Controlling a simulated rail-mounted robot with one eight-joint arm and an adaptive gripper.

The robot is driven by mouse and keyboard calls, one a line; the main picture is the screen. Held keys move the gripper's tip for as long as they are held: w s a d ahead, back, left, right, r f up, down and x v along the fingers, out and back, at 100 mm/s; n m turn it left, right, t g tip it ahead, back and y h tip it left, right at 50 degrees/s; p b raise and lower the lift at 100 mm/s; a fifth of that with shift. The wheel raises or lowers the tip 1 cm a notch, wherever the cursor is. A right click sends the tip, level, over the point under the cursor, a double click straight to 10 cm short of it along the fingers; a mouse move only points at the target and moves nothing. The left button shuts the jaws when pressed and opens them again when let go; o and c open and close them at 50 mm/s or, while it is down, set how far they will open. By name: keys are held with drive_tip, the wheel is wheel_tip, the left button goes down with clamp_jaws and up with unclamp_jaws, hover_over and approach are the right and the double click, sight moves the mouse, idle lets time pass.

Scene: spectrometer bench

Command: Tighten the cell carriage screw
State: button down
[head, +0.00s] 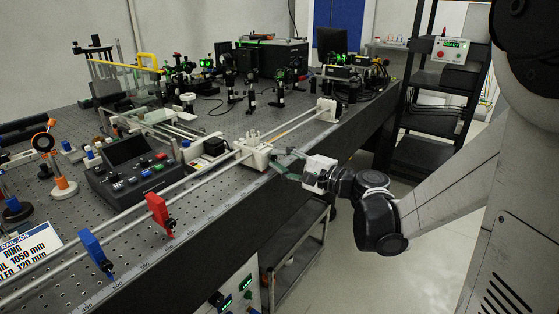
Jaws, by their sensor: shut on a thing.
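The cell carriage (252,152) is a white block with upright parts on top. It sits on the long rail near the middle of the bench in the head view. My gripper (281,161) reaches in from the right, at the bench's front edge. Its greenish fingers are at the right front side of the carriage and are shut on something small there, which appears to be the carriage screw. The screw itself is hidden by the fingers and too small to make out.
A red carriage (157,211) and a blue carriage (94,248) stand on the rail at the front left. Another white block (326,109) is farther up the rail. A dark control box (130,166) stands behind the rail. The aisle right of the bench is open floor.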

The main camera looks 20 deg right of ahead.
idle(0.4)
drive_tip(key=c, duration=1.7)
unclamp_jaws()
